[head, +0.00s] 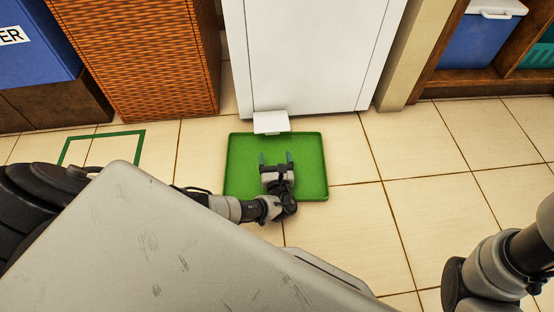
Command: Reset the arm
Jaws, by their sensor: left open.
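My left gripper (275,159) reaches in from the left, above the green tray or mat as seen from the head. Its two fingers are apart and point away from me, with nothing visible between them. My left arm (232,208) runs from the left edge behind my grey body panel. Part of my right arm (490,268) shows at the lower right, but its gripper is out of view.
The green tray (312,178) lies on the tiled floor. A white cabinet (310,55) with a small white ledge (271,122) stands behind it. An orange woven box (145,60) and blue bin (35,45) are left. Shelving (480,78) is right. Floor at right is clear.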

